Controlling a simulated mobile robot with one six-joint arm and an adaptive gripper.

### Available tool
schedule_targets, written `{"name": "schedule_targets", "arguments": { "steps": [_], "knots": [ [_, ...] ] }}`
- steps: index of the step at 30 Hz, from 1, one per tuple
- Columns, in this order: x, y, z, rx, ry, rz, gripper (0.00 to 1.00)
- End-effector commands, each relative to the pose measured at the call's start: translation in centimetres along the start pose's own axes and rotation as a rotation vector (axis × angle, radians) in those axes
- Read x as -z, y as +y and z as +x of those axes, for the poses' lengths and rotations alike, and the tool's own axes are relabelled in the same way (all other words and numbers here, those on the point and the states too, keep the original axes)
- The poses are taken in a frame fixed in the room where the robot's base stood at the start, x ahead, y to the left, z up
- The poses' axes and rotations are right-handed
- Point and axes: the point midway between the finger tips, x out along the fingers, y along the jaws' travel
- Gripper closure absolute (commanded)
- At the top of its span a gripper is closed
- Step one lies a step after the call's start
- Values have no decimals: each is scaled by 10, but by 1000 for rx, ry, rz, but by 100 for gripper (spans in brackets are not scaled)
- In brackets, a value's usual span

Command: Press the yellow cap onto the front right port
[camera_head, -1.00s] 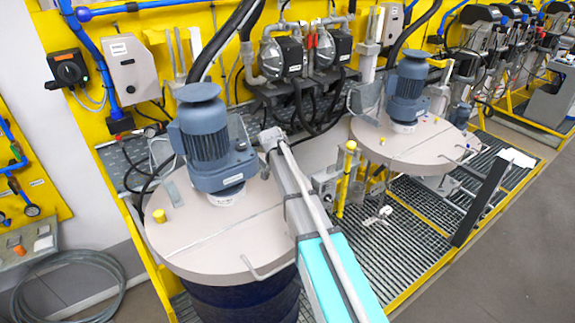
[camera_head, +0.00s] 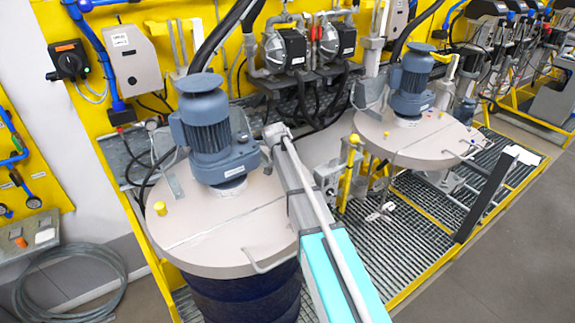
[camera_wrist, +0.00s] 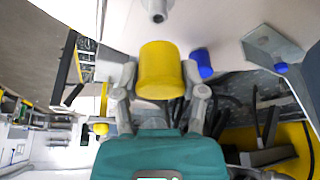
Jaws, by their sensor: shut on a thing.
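My gripper (camera_wrist: 160,78) is shut on the yellow cap (camera_wrist: 162,70), which sits between its fingers in the wrist view. A pale round port (camera_wrist: 157,10) stands out at the top edge of that view, apart from the cap and roughly in line with it. In the head view, the far drum lid (camera_head: 400,150) carries a blue-grey motor (camera_head: 411,82). The fingers and held cap cannot be clearly made out in the head view, and I cannot tell there which port is the front right one.
A blue cap (camera_wrist: 201,64) shows just right of the held cap in the wrist view. The near drum lid (camera_head: 190,258) bears a motor (camera_head: 212,135) and another yellow cap (camera_head: 160,208). Yellow posts and pipes crowd the space between the drums. A grating (camera_head: 350,245) lies below.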

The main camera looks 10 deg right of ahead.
Motion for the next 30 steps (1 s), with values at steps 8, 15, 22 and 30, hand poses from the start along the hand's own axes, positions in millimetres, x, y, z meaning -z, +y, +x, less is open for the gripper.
{"name": "schedule_targets", "arguments": {
  "steps": [8, 15, 22, 30],
  "knots": [
    [-8, 0, 20, 0, 0, 1, 69],
    [-10, 1, 26, 0, 0, 1, 69],
    [-10, 1, 25, -1, 0, 1, 69],
    [-10, 2, 27, -1, 0, 2, 69]
  ]
}}
